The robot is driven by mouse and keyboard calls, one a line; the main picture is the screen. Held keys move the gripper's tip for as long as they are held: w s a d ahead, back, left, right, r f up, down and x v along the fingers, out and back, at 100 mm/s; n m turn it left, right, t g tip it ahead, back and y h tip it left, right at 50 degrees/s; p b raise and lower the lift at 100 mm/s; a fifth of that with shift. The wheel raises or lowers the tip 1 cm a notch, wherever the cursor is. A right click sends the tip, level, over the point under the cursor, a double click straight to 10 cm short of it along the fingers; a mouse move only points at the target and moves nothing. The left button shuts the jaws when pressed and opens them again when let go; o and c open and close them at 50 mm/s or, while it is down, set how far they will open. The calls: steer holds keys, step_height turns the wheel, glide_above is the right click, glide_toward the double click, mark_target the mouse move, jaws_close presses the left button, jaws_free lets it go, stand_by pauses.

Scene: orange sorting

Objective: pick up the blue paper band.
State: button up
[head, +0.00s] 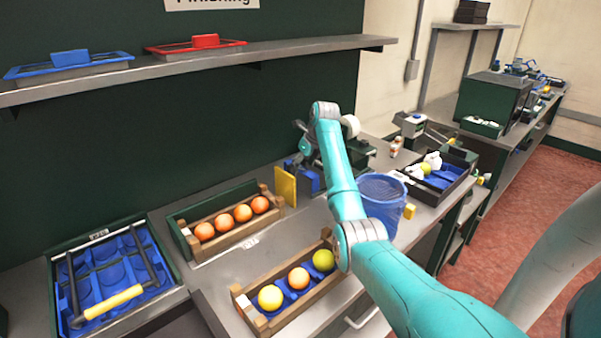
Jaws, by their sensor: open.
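A blue flat frame with a raised blue piece (70,58) lies on the left of the wall shelf; it is the likeliest blue band, but I cannot tell for certain that it is paper. A similar red piece (205,41) lies to its right. My teal arm rises from the lower right and bends over the bench.
The shelf (270,52) juts over the bench. Below stand a blue tray with a yellow-gripped handle (112,301), a wooden crate of oranges (190,244), a crate of mixed fruit (252,318), a yellow plate (286,186), a blue bin (382,205) and a black tray (455,188).

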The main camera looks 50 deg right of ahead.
mark_target(301, 168)
steer(key=shift+x, duration=1.6)
steer(key=shift+w, duration=0.1)
steer(key=c, duration=0.9)
steer(key=shift+r, duration=0.15)
